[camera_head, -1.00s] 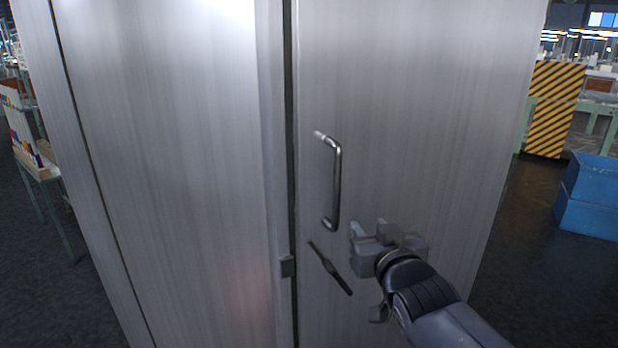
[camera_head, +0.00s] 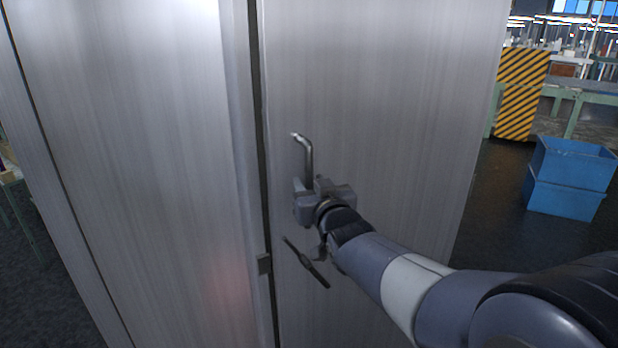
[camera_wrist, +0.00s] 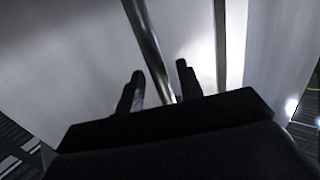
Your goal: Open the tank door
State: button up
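The tank door (camera_head: 390,90) is the brushed-metal panel on the right, and it looks closed, with a narrow dark seam along its left edge. A vertical metal bar handle (camera_head: 308,157) is fixed near that edge; its lower part is hidden behind my gripper (camera_head: 303,190). In the wrist view the handle (camera_wrist: 145,40) runs between the two dark fingers of my gripper (camera_wrist: 160,82), with space visible beside them. The fingers are apart, around the bar. A dark lever (camera_head: 306,262) sits on the door below the handle.
Blue crates (camera_head: 568,178) and a black-and-yellow striped panel (camera_head: 520,95) stand off to the right. Dark floor is open between.

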jog(key=shift+w+a, duration=0.2)
jog(key=shift+w, duration=0.5)
jog(key=shift+c, duration=0.5)
grip_shut()
